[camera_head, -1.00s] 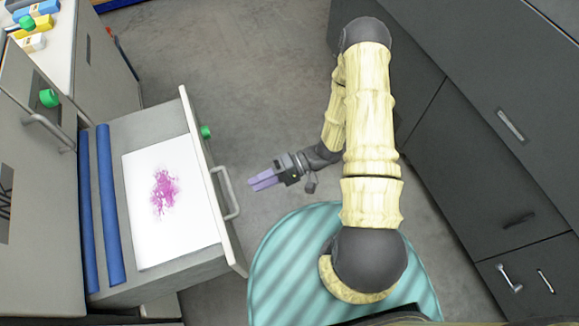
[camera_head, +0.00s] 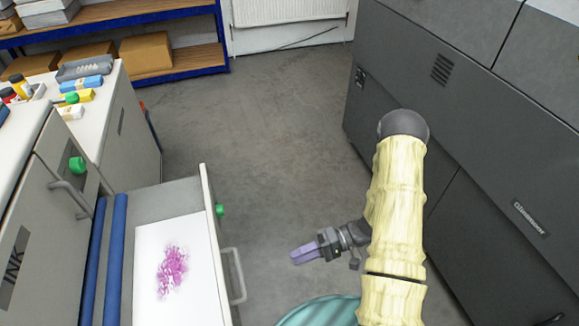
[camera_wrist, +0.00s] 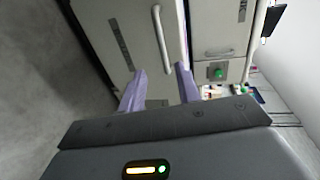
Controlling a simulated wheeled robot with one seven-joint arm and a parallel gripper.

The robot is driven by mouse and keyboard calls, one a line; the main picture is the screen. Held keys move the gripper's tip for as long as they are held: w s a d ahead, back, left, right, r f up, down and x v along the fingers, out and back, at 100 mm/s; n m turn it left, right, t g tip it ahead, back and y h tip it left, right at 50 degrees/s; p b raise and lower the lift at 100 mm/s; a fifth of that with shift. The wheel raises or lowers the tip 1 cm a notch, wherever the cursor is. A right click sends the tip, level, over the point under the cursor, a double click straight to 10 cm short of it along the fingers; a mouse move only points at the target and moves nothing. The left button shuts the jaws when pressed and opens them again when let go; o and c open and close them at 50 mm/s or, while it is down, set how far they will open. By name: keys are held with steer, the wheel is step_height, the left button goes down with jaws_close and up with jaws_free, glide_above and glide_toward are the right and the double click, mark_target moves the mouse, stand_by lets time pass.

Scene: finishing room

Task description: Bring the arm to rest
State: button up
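My arm, in cream ribbed sleeves with dark joints, reaches out bent on the right of the head view. My gripper (camera_head: 303,254) points left, above the grey floor, with a gap between it and the handle (camera_head: 238,276) of an open drawer. In the wrist view its two purple fingers (camera_wrist: 159,82) stand apart with nothing between them, so it is open and empty. Cabinet fronts with handles show beyond the fingers.
The open drawer (camera_head: 209,200) holds a white sheet (camera_head: 150,250) with a magenta print and blue rolls. Dark grey machine cabinets (camera_head: 470,130) stand close on the right. A blue-edged shelf (camera_head: 190,60) with boxes is at the back. The floor (camera_head: 270,130) between is clear.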

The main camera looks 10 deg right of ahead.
steer(key=shift+w, duration=0.1)
steer(key=w+d+r+t+h, duration=0.2)
steer(key=w+t+h, duration=0.2)
steer(key=w, duration=0.3)
steer(key=w+d+r+t+h, duration=0.2)
steer(key=w+r+t+h, duration=0.15)
steer(key=w+h, duration=0.2)
steer(key=d+r+t+h, duration=0.1)
steer(key=d+r+h, duration=0.3)
steer(key=r+h, duration=0.15)
steer(key=s+a+r+m+g, duration=0.25)
steer(key=s+r, duration=0.65)
steer(key=s, duration=0.5)
step_height(320, 180, up, 14)
steer(key=p, duration=1.5)
steer(key=shift+w+d+g, duration=0.25)
steer(key=shift+d+g, duration=0.05)
steer(key=shift+n, duration=0.25)
